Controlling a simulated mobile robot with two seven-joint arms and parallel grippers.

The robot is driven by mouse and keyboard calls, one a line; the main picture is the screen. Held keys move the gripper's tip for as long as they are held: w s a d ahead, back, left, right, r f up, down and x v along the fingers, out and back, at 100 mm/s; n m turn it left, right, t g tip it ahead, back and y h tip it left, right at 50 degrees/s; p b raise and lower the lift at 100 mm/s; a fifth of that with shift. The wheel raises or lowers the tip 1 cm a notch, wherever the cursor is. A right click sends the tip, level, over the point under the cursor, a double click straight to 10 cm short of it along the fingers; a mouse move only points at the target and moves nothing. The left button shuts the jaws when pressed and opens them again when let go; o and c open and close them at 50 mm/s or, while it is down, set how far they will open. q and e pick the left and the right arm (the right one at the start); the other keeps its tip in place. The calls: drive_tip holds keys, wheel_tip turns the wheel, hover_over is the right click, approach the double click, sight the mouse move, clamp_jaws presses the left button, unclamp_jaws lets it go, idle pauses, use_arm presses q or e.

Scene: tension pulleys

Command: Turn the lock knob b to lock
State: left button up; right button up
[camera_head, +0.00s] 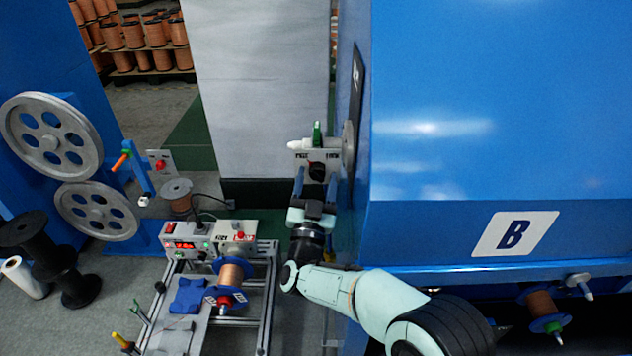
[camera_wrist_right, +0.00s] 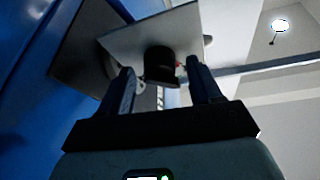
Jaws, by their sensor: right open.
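The lock knob b appears as a dark round knob (camera_head: 318,169) on a light plate (camera_head: 304,159) with small black lettering on both sides, beside the blue machine marked B. In the right wrist view the black knob (camera_wrist_right: 160,66) stands out from the tilted plate (camera_wrist_right: 125,42). My right gripper (camera_head: 317,180) is open, with one finger on each side of the knob in the picture. The gap between the right fingertips (camera_wrist_right: 160,74) lines up with the knob; a gap shows on both sides, and no contact is visible. My left gripper is not in view.
A green upright piece (camera_head: 317,133) and a white handle (camera_head: 300,145) sit just above the plate. The large blue machine (camera_head: 480,100) closes off the right. A pale grey column (camera_head: 255,90) stands behind. A bench with a copper spool (camera_head: 231,275) is lower left.

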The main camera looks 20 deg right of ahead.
drive_tip(key=c, duration=1)
drive_tip(key=shift+c, duration=0.2)
